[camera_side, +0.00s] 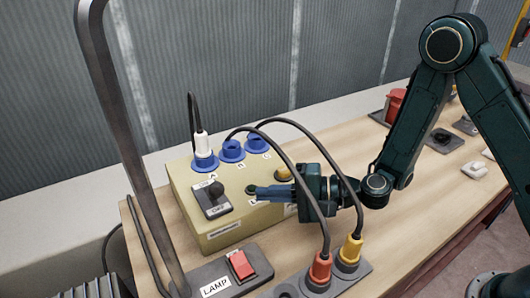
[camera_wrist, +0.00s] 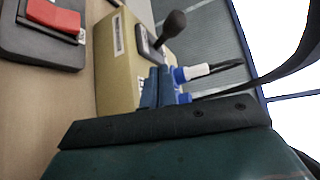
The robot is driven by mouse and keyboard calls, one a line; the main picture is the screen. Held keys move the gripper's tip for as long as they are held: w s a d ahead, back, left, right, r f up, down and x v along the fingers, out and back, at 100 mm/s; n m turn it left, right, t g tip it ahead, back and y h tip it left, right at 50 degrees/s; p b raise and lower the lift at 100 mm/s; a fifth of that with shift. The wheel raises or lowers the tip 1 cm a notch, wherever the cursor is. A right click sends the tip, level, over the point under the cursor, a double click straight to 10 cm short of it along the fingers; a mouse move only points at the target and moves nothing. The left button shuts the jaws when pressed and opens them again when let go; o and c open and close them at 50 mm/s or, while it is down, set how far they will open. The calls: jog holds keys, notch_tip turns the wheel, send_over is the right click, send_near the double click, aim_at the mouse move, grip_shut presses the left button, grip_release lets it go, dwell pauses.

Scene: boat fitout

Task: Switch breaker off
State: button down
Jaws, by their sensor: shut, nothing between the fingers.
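The breaker (camera_side: 213,200) is a dark lever switch with a round knob on a plate marked ON and OFF, on top of a yellow-beige box (camera_side: 232,222). In the wrist view the breaker's lever and knob (camera_wrist: 171,27) rise beyond my fingertips. My gripper (camera_side: 256,191) is shut and empty, its blue fingers pointing left over the box, a short way right of the breaker and apart from it. In the wrist view my gripper's fingers (camera_wrist: 157,82) point towards the lever. I cannot tell exactly which label the lever leans towards.
Blue sockets (camera_side: 231,150) line the box's back; a white plug (camera_side: 201,144) sits in the left one. Red (camera_side: 320,267) and yellow (camera_side: 351,248) plugs stand in front, their black cables arching near my gripper. A red LAMP switch (camera_side: 241,265) and a dark post (camera_side: 125,140) are front left.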

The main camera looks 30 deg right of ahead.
jog(key=shift+s+d+f, duration=0.2)
jog(key=shift+s+d, duration=0.15)
jog(key=shift+d, duration=0.2)
jog(key=s+d+r+n+g+h, duration=0.1)
jog(key=s+d+r+n+g, duration=0.1)
jog(key=s+r+n+g, duration=0.55)
jog(key=s+d+r+n+t+h, duration=0.1)
jog(key=s+d+r+h, duration=0.3)
jog(key=s+d, duration=0.4)
jog(key=s+d+r+n+t+h, duration=0.1)
jog(key=s+d+r+h, duration=0.3)
jog(key=d, duration=0.9)
jog(key=s+n+h, duration=0.1)
jog(key=s+h, duration=0.2)
jog(key=s, duration=0.1)
jog(key=shift+d+t, duration=0.35)
jog(key=shift+d, duration=0.05)
